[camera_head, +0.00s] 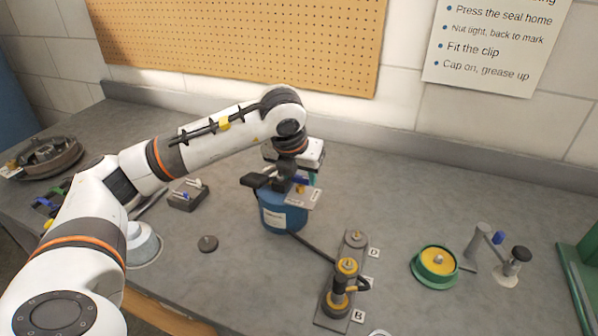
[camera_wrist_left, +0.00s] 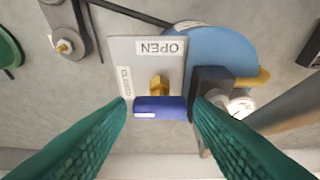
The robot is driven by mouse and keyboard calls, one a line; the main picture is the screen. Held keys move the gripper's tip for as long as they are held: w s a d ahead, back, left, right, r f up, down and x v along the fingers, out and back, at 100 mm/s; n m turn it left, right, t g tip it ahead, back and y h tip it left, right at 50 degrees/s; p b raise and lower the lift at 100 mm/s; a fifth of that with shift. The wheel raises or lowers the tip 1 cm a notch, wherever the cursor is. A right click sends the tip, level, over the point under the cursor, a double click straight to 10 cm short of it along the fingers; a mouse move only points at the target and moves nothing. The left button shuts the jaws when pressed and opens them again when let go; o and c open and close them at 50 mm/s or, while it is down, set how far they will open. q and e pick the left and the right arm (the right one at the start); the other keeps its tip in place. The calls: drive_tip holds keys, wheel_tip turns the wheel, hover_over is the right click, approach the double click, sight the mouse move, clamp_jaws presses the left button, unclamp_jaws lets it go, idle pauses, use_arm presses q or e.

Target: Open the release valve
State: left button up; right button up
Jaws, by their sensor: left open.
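The release valve has a brass stem (camera_wrist_left: 158,84) and a blue lever handle (camera_wrist_left: 160,107), on a pale plate marked OPEN and, at its left edge in the wrist view, what reads as CLOSED (camera_wrist_left: 125,82). The OPEN label (camera_wrist_left: 160,47) is upside down there, beyond the stem from the handle. The plate sits on a blue tank (camera_head: 283,212), which also shows in the wrist view (camera_wrist_left: 222,45). My left gripper (camera_wrist_left: 161,104) is open, with its green fingers on either side of the blue handle. Whether they touch it is unclear. The arm partly hides the valve in the head view.
A dark hose runs from the tank to a grey plate (camera_head: 330,318) with brass fittings. A green-rimmed yellow disc (camera_head: 436,262) and a grey stand (camera_head: 480,242) are at right.

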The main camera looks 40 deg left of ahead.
use_arm(q)
drive_tip(key=shift+w+f, duration=0.1)
drive_tip(key=c, duration=0.7)
drive_tip(key=shift+a+f+m+h+b, duration=0.1)
drive_tip(key=shift+m+h+b, duration=0.15)
drive_tip(key=shift+m+b, duration=0.4)
drive_tip(key=shift+a+f+m+h+b, duration=0.1)
drive_tip(key=shift+m+h+b, duration=0.15)
drive_tip(key=shift+m+b, duration=0.35)
drive_tip(key=m, duration=0.2)
drive_tip(key=m+h+b, duration=0.1)
drive_tip(key=shift+a+r+m, duration=0.15)
drive_tip(key=shift+m, duration=0.2)
drive_tip(key=shift+m+h, duration=0.5)
drive_tip(key=shift+m, duration=0.4)
drive_tip(key=m, duration=0.1)
drive_tip(key=m+h, duration=0.1)
drive_tip(key=shift+w+a+r+m+g, duration=0.1)
drive_tip(key=shift+a+r+m+g, duration=0.05)
drive_tip(key=shift+m+g, duration=0.2)
drive_tip(key=m+g+p, duration=0.1)
drive_tip(key=m, duration=0.2)
drive_tip(key=shift+w+a+m+h, duration=0.15)
drive_tip(key=shift+m+h, duration=0.1)
drive_tip(key=shift+h, duration=0.15)
drive_tip(key=shift+w+m+g+p, duration=0.1)
drive_tip(key=shift+m+g+p, duration=0.5)
drive_tip(key=shift+m, duration=1.2)
drive_tip(key=shift+h, duration=0.3)
